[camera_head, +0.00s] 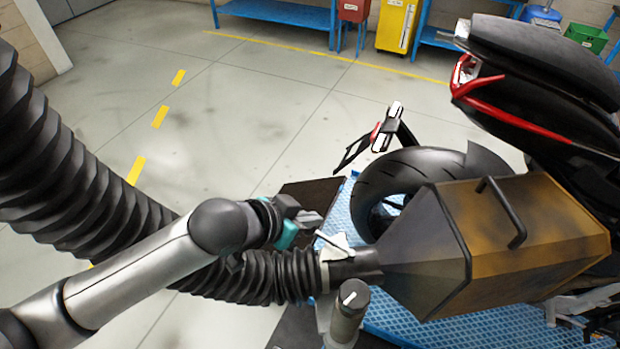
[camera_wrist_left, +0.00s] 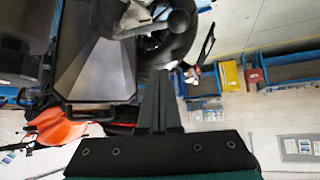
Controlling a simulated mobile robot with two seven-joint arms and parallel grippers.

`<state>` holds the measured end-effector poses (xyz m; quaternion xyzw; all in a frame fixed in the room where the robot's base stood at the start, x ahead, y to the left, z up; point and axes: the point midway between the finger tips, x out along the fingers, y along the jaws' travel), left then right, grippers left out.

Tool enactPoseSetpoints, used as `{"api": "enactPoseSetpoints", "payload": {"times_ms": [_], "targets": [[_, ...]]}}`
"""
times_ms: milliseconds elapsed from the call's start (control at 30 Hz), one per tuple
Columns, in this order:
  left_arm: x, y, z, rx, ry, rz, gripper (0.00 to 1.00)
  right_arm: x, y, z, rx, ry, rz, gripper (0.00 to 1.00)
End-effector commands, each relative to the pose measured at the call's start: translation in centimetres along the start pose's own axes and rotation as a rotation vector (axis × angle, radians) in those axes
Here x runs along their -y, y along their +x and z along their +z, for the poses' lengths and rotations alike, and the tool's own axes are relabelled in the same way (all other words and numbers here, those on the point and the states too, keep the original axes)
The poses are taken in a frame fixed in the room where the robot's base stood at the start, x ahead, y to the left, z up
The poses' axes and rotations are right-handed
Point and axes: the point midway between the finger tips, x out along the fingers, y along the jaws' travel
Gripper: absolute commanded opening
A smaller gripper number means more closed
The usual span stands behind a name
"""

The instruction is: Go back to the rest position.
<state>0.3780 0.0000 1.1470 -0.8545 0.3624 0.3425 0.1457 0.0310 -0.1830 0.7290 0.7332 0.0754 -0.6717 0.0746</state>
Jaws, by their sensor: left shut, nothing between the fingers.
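My left gripper (camera_head: 314,219) is at the end of the grey arm that comes in from the left in the head view. Its fingers are together with nothing between them, and they also show shut in the left wrist view (camera_wrist_left: 158,98). It is just above and left of the joint where a black corrugated hose (camera_head: 75,165) meets the narrow end of a brown-gold hood (camera_head: 530,235). Whether it touches the pale lever or clamp (camera_head: 335,247) there I cannot tell. My right gripper is not in view.
A motorcycle (camera_head: 540,60) stands at the right, its rear tyre (camera_head: 400,185) behind the hood. A blue grid platform (camera_head: 400,325) lies below. A yellow cabinet (camera_head: 397,25) and blue benches (camera_head: 275,12) line the back. The floor at left centre is clear.

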Motion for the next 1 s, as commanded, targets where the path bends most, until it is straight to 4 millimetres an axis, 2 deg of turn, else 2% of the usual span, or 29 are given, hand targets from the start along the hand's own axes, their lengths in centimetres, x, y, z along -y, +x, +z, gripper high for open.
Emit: {"api": "enactPoseSetpoints", "payload": {"times_ms": [233, 367, 567, 767, 1000], "targets": [[-0.1, -0.1, 0.0, 0.000, -0.003, 0.000, 0.00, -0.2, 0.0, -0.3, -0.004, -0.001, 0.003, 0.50], [-0.8, -0.3, 0.1, -0.002, -0.019, -0.003, 0.00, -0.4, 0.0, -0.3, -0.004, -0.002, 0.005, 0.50], [-1.9, -1.4, 1.5, 0.017, -0.092, -0.042, 0.00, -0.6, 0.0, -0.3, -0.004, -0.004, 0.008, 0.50], [-1.5, -3.4, 4.7, 0.087, -0.203, -0.122, 0.00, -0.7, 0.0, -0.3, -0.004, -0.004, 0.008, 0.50], [-0.6, -7.0, 11.4, 0.245, -0.360, -0.240, 0.00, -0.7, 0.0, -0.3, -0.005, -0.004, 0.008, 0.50]]}}
